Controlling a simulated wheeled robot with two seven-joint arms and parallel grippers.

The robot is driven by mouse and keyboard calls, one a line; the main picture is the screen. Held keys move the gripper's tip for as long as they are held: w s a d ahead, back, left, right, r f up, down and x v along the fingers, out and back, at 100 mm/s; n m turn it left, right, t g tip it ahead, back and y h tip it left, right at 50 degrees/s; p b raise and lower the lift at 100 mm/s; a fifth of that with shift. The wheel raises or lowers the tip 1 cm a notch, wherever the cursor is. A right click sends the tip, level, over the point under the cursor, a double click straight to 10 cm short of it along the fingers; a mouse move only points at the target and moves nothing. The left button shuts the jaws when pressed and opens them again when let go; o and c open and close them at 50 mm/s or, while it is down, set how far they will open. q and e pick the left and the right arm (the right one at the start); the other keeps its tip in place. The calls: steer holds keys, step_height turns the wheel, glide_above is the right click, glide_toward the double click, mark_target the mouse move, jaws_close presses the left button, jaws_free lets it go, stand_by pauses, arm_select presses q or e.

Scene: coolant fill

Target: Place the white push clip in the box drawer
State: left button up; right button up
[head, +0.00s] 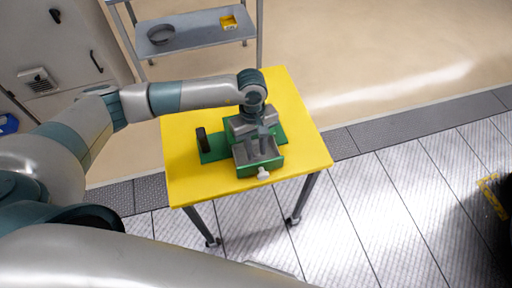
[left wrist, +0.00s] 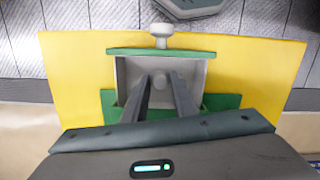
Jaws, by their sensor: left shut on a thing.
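A green box (head: 240,130) stands on the yellow table, with its grey-lined drawer (head: 270,167) pulled open towards the front edge. The drawer's pale round knob (head: 263,174) sticks out in front; it also shows in the left wrist view (left wrist: 160,31). My left gripper (head: 263,145) points down over the open drawer. In the left wrist view its two fingers (left wrist: 158,80) are over the drawer's inside, shut on a small pale round piece, the white push clip (left wrist: 159,83). I cannot tell whether the clip touches the drawer floor. My right gripper is not in view.
The yellow table (head: 190,180) has bare room left and right of the box. A dark upright post (head: 202,140) stands on the green base at the left. A grey shelf cart (head: 195,38) holding a round dish and a yellow bin stands behind.

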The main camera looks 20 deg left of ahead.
arm_select(q)
steer(key=shift+f, duration=0.5)
steer(key=shift+f, duration=0.15)
steer(key=o, duration=0.8)
steer(key=shift+o, duration=0.2)
steer(key=shift+r, duration=0.25)
